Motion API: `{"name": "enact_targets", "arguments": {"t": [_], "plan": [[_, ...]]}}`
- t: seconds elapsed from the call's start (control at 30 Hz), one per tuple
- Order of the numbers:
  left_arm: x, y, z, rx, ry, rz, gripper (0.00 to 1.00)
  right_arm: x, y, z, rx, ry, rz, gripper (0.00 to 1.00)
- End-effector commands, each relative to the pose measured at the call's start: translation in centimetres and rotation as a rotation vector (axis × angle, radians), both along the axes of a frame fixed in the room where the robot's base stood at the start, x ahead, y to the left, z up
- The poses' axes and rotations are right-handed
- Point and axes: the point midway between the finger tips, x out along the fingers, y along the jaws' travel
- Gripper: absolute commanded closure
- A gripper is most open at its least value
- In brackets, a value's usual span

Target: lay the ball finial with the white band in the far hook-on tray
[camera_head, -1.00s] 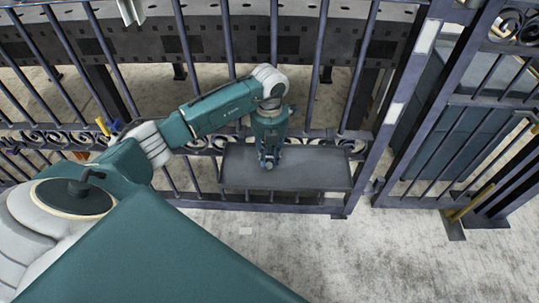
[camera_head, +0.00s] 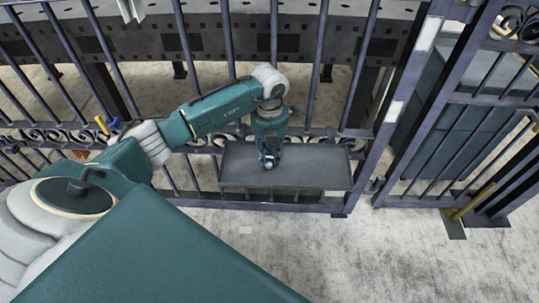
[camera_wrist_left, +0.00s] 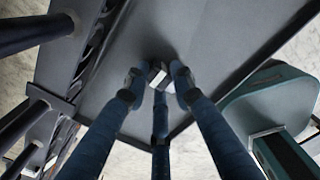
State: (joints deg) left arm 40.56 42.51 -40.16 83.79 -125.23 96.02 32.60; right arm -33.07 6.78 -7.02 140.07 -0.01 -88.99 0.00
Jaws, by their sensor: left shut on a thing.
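The grey hook-on tray (camera_head: 318,168) hangs on the dark fence. Its bare floor fills much of the left wrist view (camera_wrist_left: 200,30). My left gripper (camera_head: 268,161) points down over the middle of the tray. In the left wrist view its fingers (camera_wrist_left: 158,82) are closed on a small dark piece with a white band, the ball finial (camera_wrist_left: 157,71). The finial is mostly hidden by the fingertips. It is over or on the tray floor; I cannot tell if it touches. My right gripper is out of view.
Fence bars (camera_head: 323,60) and a scroll band stand right behind the tray. A gate (camera_head: 460,130) with bars is at the right. The pale floor in front of the tray is clear.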

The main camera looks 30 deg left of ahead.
Motion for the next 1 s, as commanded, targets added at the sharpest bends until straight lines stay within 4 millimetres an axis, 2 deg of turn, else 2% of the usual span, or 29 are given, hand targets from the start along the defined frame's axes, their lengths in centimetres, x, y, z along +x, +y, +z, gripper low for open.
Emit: {"name": "enact_targets", "arguments": {"t": [0.03,0.1,0.13,0.37,0.5,0.67,0.8,1.0], "plan": [[0.0,0.0,0.0,0.000,-0.001,0.000,0.70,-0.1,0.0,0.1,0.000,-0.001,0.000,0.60],[0.0,0.0,0.0,0.000,-0.001,0.000,0.56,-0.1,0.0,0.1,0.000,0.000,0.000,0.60],[0.0,0.0,0.0,0.000,-0.001,0.000,0.54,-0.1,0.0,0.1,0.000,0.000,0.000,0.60],[0.0,0.0,0.0,0.000,0.000,0.000,0.54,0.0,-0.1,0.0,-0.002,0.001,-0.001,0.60],[0.1,0.0,0.6,0.000,-0.002,0.000,0.54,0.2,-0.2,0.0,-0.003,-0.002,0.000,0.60],[0.2,0.1,3.2,0.001,-0.006,-0.001,0.54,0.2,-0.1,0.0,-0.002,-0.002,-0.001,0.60],[0.2,0.1,6.4,0.001,-0.007,0.000,0.54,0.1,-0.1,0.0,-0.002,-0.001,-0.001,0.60],[0.2,0.0,10.1,0.000,-0.004,0.000,0.54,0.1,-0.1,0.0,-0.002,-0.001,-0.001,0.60]]}}
